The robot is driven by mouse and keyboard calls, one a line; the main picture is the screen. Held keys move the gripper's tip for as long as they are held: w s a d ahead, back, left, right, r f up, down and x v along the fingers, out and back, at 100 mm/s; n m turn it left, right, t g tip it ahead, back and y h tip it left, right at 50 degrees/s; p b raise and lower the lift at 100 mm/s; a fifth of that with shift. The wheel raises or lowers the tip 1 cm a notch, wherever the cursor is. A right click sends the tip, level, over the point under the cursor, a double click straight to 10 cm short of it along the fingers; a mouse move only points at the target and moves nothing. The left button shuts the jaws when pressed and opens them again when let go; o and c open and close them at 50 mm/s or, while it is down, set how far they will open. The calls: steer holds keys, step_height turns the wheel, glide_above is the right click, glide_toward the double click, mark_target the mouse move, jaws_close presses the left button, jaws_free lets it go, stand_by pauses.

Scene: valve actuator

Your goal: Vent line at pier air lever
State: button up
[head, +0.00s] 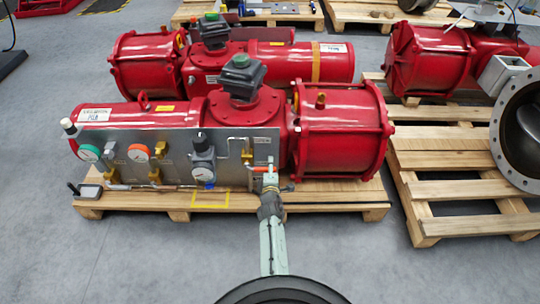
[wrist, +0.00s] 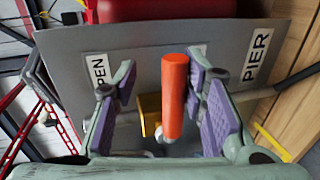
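The air lever has an orange handle (wrist: 174,98) on a brass valve body (wrist: 150,113), in front of a grey panel (wrist: 65,55) with a "PIER" label (wrist: 256,54). In the head view the panel (head: 110,140) is on the front of the near red actuator, and my gripper (head: 268,185) is at its lower right end. In the wrist view my gripper (wrist: 163,108) is open, with its purple pads on either side of the orange handle. Gaps show on both sides, with the right pad closer.
Gauges (head: 88,153) and a regulator (head: 203,158) stand on the panel left of my gripper. A wooden pallet (head: 330,195) bears the near actuator. Another pallet (head: 445,190) is to the right. The grey floor (head: 400,275) in front is clear.

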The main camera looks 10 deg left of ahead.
steer(key=shift+a+r, duration=0.1)
steer(key=shift+r, duration=4.25)
steer(key=shift+s, duration=0.1)
steer(key=shift+s+r+p, duration=0.15)
steer(key=shift+s+p, duration=0.1)
steer(key=shift+p, duration=0.35)
steer(key=s+a+r+p, duration=0.1)
steer(key=s+p, duration=0.8)
steer(key=s, duration=0.2)
steer(key=shift+s+r, duration=0.25)
steer(key=shift+s, duration=0.05)
steer(key=shift+c, duration=0.5)
